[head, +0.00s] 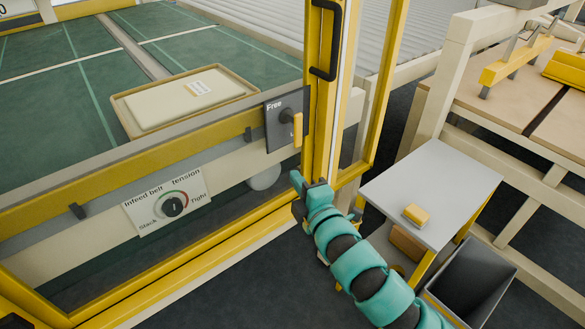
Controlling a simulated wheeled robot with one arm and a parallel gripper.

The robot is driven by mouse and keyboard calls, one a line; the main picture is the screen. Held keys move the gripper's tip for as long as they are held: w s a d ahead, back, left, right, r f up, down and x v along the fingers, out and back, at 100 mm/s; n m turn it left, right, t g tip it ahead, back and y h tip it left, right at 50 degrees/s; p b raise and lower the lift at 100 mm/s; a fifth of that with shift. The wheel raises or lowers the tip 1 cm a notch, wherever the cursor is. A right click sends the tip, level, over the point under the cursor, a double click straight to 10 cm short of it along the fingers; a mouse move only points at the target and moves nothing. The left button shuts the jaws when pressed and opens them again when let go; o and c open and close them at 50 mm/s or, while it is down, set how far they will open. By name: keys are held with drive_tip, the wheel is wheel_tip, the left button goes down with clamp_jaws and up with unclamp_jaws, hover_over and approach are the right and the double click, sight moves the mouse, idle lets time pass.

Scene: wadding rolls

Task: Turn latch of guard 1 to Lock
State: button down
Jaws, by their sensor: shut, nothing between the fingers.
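I cannot tell which word the latch is set to. My gripper (297,181) is just below the latch, close to the yellow post, shut and empty. It appears apart from the handle. No guard number is readable.
A black pull handle (326,40) sits on the post above. An infeed belt tension dial (172,206) is at lower left. Behind the guard, a tray (185,97) lies on the green belt. A grey-topped cart (440,185) and an open bin (470,288) stand right of my arm.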

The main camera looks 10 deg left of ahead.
drive_tip(key=shift+s+d, duration=0.25)
drive_tip(key=shift+s, duration=0.1)
idle(0.4)
